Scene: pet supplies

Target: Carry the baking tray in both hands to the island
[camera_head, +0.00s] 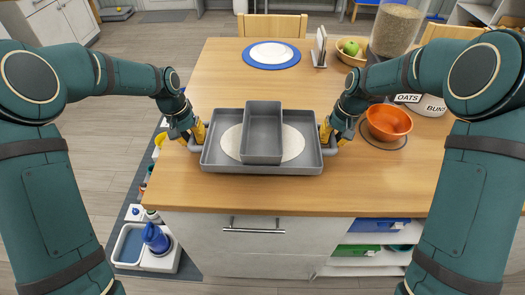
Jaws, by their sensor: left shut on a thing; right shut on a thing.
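The grey baking tray (232,164) is in front of me at the near edge of the wooden-topped island (350,196). A grey rectangular loaf tin (263,133) stands in it on a round cream disc (292,143). My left gripper (199,134) is shut on the tray's left handle. My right gripper (326,132) is shut on its right handle. The tray looks level. I cannot tell whether its underside touches the wood.
An orange bowl (389,121) stands just right of my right gripper, near bins labelled OATS and BUNS. A white plate on a blue mat (271,55), a napkin holder (320,47), a fruit bowl (350,58) and a grain-filled jar (396,28) are farther back. The island's middle is clear.

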